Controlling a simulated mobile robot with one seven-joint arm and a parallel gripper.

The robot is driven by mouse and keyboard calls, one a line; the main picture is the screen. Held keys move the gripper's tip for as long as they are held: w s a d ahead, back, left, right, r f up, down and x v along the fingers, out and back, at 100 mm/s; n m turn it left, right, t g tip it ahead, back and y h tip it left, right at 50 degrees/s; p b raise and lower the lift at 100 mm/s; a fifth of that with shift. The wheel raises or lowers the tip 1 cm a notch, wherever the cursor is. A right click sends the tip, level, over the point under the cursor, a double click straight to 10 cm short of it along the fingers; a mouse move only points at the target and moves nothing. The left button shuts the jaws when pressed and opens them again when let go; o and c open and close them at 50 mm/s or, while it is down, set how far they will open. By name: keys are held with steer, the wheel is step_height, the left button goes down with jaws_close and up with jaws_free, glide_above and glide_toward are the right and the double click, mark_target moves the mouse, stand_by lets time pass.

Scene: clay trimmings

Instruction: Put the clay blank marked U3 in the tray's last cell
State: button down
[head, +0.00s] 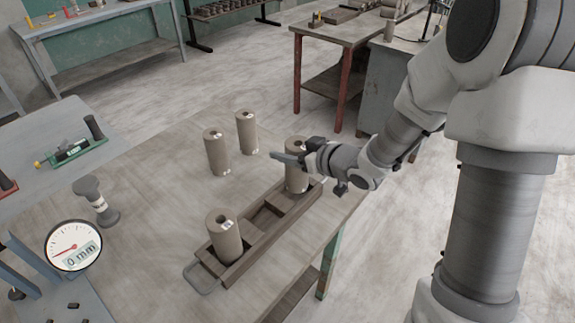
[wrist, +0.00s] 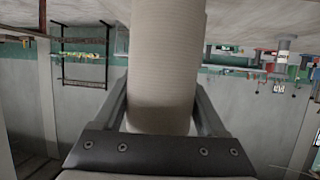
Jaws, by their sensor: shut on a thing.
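My gripper (head: 293,159) is shut on a grey-brown clay blank (head: 297,181), an upright cylinder with a hole in its top. In the wrist view the held blank (wrist: 165,70) stands between the two fingers. It is at the far end of the long brown tray (head: 262,243); I cannot tell whether its base rests in the cell or hangs just above. Another blank (head: 224,237) stands in the tray's near end. Empty cells show between them. Two more blanks, a left one (head: 217,153) and a right one (head: 246,132), stand on the table behind the tray. No U3 mark is legible.
The tray lies near the right edge of the wooden table (head: 150,190). A round gauge (head: 74,246) reads 0 mm at the left, near a dark-handled tool (head: 97,200). The table left of the tray is largely clear. Other benches stand behind.

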steer(key=shift+w+a+f, duration=0.25)
steer(key=shift+a, duration=0.05)
steer(key=shift+f+b, duration=0.45)
steer(key=shift+f, duration=1.4)
steer(key=shift+f, duration=0.2)
jaws_free()
